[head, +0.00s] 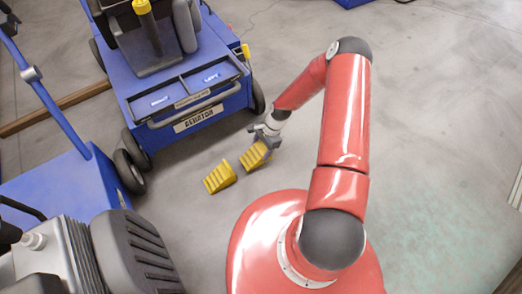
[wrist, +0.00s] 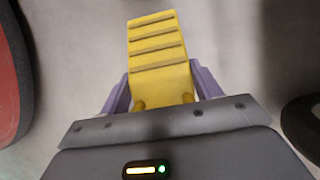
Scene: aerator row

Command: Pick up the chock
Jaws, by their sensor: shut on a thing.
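A yellow ribbed chock (head: 254,157) is in my gripper (head: 263,142) in the head view, near the floor by the front right of the blue aerator. In the wrist view the yellow chock (wrist: 160,62) lies between the two purple fingers of my gripper (wrist: 163,88), which are shut on its near part. Its ribbed slope points away from the wrist. A second yellow chock (head: 220,177) sits on the floor just to the left. I cannot tell whether the held chock touches the floor.
The blue aerator (head: 180,95) stands behind, with dark wheels (head: 130,160) at its left. Another blue machine (head: 75,180) with a black seat (head: 135,250) is at the left. A wooden beam (head: 60,110) lies behind it. The grey floor (head: 440,130) at the right is clear.

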